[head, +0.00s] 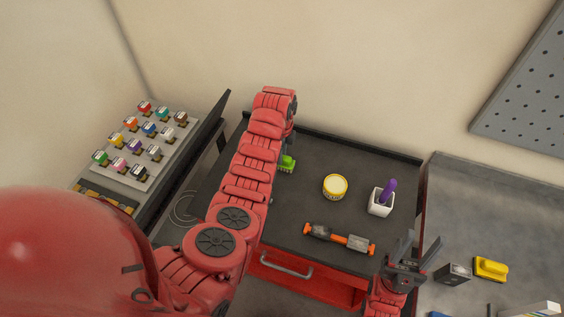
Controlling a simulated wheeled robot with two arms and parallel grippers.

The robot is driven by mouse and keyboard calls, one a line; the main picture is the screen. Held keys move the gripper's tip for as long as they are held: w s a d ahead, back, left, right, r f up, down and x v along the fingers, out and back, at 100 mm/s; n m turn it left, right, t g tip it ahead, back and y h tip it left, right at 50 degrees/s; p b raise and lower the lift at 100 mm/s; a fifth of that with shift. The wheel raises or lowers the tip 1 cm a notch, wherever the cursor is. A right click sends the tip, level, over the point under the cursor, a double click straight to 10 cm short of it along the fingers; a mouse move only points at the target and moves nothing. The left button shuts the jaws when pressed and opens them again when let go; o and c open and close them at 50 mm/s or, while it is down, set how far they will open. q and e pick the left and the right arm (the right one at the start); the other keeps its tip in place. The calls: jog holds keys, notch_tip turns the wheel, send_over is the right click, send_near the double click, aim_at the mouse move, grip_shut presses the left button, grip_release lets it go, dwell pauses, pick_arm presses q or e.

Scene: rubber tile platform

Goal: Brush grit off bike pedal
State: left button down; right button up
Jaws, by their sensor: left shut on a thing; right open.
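My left gripper (289,146) is at the far left of the dark rubber-topped surface (310,165), mostly hidden behind its own arm. It is shut on a small green object (287,163), which looks like a brush head; its lower part is hard to make out. An orange and grey piece (339,240), possibly the bike pedal, lies near the front edge of the surface. A white square cup (380,207) holds a purple-handled item (388,190). My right gripper (416,246) is open and empty at the front right, to the right of the orange and grey piece.
A round yellow tub (335,187) stands mid-surface. A rack of coloured bottles (145,140) is at the left. A yellow item (490,268) and a dark box (453,274) sit on the grey bench (475,210) at right. A pegboard (530,85) hangs above.

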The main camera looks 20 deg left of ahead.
pick_arm(q)
jog(key=shift+r+p, duration=0.3)
jog(key=shift+r, duration=2.95)
